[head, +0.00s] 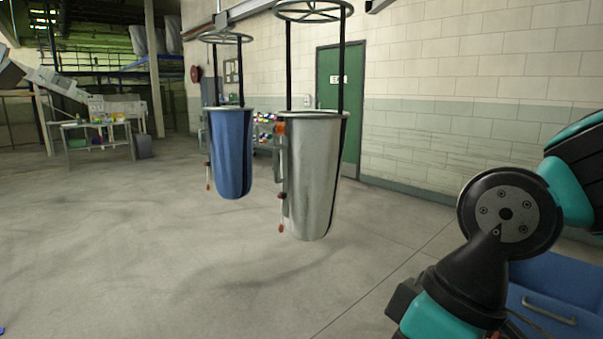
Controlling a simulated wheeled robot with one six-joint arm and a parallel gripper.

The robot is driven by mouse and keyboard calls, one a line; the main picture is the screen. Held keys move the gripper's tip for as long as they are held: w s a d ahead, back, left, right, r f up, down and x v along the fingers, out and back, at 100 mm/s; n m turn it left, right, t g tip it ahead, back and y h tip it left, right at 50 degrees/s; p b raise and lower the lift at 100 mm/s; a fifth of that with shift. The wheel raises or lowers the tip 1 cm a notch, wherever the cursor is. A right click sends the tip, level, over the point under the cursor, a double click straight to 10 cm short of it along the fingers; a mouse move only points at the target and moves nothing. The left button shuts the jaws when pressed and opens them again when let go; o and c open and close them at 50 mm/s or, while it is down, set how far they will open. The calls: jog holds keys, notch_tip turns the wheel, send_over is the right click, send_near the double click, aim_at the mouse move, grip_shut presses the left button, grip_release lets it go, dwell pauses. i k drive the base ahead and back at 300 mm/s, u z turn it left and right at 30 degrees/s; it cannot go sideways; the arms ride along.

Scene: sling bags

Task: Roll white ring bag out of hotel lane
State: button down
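A white-grey sling bag (312,180) hangs upright in the middle of the head view. Two dark straps join it to a round ring (312,11) at the top of the picture. Orange-red fittings and a thin cord show on its left side. A blue sling bag (230,155) hangs behind it and to the left, under its own ring (225,37). My arm is at the right of the view, apart from both bags. My gripper is not visible.
An overhead rail (245,12) runs along the wall above the bags. A green door (352,110) is behind the white bag. A table (95,140) with small items stands far left. A blue drawer unit (555,295) is at the lower right. The concrete floor at left is clear.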

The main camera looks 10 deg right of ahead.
aim_at(312, 147)
jog(key=u, duration=0.7)
jog(key=i, duration=0.9)
jog(key=u, duration=0.7)
jog(key=i, duration=0.8)
jog(key=z, duration=0.7)
jog(key=i, duration=1)
jog(key=z, duration=0.9)
